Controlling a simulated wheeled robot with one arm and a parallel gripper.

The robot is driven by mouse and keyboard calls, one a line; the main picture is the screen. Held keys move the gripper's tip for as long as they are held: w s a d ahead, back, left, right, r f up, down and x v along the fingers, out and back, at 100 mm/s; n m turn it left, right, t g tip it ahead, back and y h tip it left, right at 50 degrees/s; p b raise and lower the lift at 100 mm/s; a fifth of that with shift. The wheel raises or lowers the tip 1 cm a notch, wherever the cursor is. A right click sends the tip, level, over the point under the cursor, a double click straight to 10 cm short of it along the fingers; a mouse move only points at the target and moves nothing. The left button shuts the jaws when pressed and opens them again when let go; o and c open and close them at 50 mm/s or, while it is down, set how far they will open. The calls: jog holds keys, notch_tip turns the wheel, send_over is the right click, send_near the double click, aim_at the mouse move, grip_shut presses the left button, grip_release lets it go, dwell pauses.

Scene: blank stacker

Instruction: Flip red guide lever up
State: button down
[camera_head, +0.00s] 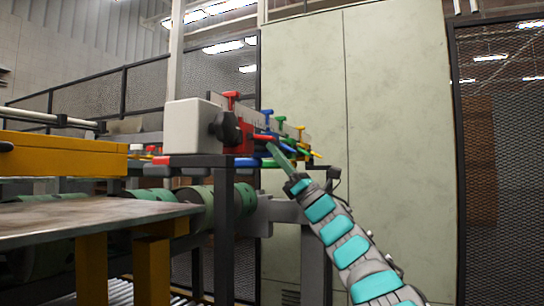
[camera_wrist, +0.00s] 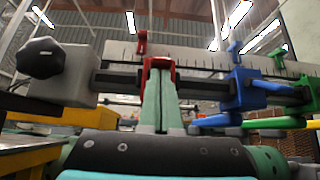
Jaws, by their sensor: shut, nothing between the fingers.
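The red guide (camera_wrist: 158,63) sits on the dark rail in the wrist view, with a red T-shaped knob (camera_wrist: 142,43) above it. In the head view the red lever (camera_head: 264,138) shows beside the red guide body, sticking out to the right. My gripper (camera_wrist: 161,80) is shut and empty, its pale green fingers pointing up at the front of the red guide. The fingertips overlap the red part in the picture; I cannot tell whether they touch it. In the head view my gripper (camera_head: 273,150) is just below the red lever, close to the blue one.
A blue guide (camera_wrist: 240,90) with its lever sticking out stands right of the red one, with green and yellow guides (camera_head: 308,153) beyond. A grey block with a black knob (camera_wrist: 40,58) ends the rail at left. A metal table (camera_head: 80,220) lies at left.

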jog(key=shift+s+d+r+g+h+p, duration=0.1)
jog(key=shift+d+r+g+h+p, duration=0.1)
jog(key=shift+r+h+p, duration=0.35)
jog(key=shift+s+d+r+g+h+p, duration=0.1)
jog(key=shift+d+r+g+h+p, duration=0.1)
jog(key=shift+r+h+p, duration=0.25)
jog(key=shift+d+r+g+h+p, duration=0.1)
jog(key=shift+r+g+h+p, duration=0.25)
jog(key=shift+h+p, duration=0.55)
jog(key=shift+r+p, duration=0.3)
jog(key=shift+p, duration=0.25)
jog(key=shift+r+p, duration=0.3)
jog(key=shift+r, duration=0.35)
jog(key=shift+d+r+p, duration=0.1)
jog(key=shift+r+p, duration=0.15)
jog(key=shift+p, duration=0.05)
